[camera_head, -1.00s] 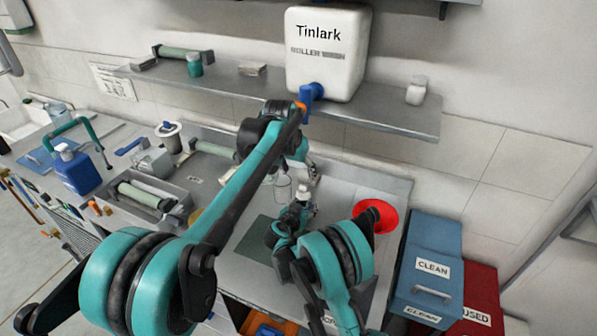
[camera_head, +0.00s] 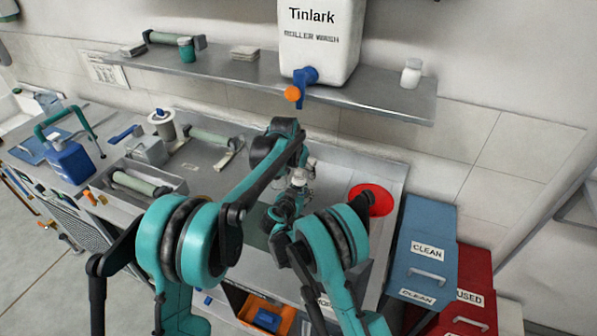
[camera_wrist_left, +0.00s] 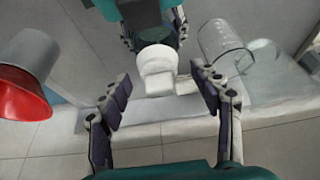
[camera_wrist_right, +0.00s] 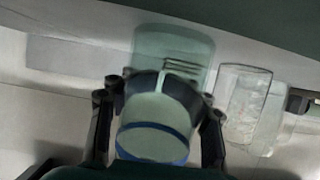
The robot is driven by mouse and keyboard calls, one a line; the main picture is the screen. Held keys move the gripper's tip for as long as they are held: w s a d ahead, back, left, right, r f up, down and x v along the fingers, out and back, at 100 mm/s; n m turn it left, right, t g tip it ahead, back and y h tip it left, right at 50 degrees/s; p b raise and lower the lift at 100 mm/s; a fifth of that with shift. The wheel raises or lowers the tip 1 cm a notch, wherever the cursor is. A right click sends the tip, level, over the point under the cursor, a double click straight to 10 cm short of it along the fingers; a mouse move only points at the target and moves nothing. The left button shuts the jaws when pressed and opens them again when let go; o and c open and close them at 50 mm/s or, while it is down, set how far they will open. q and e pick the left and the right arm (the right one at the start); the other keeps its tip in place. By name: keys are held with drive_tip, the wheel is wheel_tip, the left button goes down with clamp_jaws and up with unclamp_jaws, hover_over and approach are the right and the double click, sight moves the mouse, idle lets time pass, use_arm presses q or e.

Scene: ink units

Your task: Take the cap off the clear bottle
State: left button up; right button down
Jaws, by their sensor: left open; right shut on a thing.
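The clear bottle's white cap (camera_wrist_left: 158,62) shows in the middle of the left wrist view. My left gripper (camera_wrist_left: 162,82) is open, its fingers on either side of the cap and apart from it. My right gripper (camera_wrist_right: 160,84) is shut on the bottle. In the right wrist view a pale, rounded part with a blue ring (camera_wrist_right: 153,143), seemingly the bottle, stands between its fingers. In the head view my left gripper (camera_head: 302,168) comes down over the work surface, close above my right gripper (camera_head: 288,205). The arms hide most of the bottle there.
A clear glass beaker (camera_wrist_left: 222,42) stands close by, and shows in the right wrist view (camera_wrist_right: 243,100). A red funnel (camera_head: 371,200) is to the right. A shelf (camera_head: 390,104) with a large white Tinlark container (camera_head: 318,55) and its tap overhangs the back.

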sight(299, 170)
use_arm(q)
drive_tip(key=c, duration=1.4)
drive_tip(key=shift+r, duration=0.2)
drive_tip(key=shift+r, duration=0.9)
drive_tip(key=shift+r, duration=2)
use_arm(e)
drive_tip(key=c, duration=0.6)
unclamp_jaws()
